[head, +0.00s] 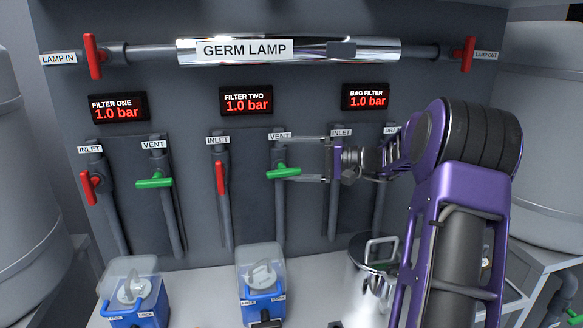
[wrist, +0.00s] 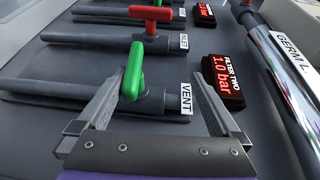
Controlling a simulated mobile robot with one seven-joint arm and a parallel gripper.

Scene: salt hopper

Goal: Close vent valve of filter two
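The vent valve of filter two has a green handle (head: 283,171), set crosswise to its grey pipe (head: 284,215) under the VENT label. In the wrist view the green handle (wrist: 133,72) stands between my two fingers, nearer the left one. My gripper (head: 300,158) reaches in from the right, with one finger above the handle and one below. It is open in the wrist view too (wrist: 160,100), with a wide gap between the fingers and no clear grip on the handle. The FILTER TWO display (head: 247,100) reads 1.0 bar.
Filter two's red inlet handle (head: 220,177) lies along its pipe to the left. Filter one's green vent handle (head: 154,183) is further left. The bag filter's pipes are partly behind my gripper and arm. Blue filter housings (head: 262,285) and a steel vessel (head: 371,275) stand below.

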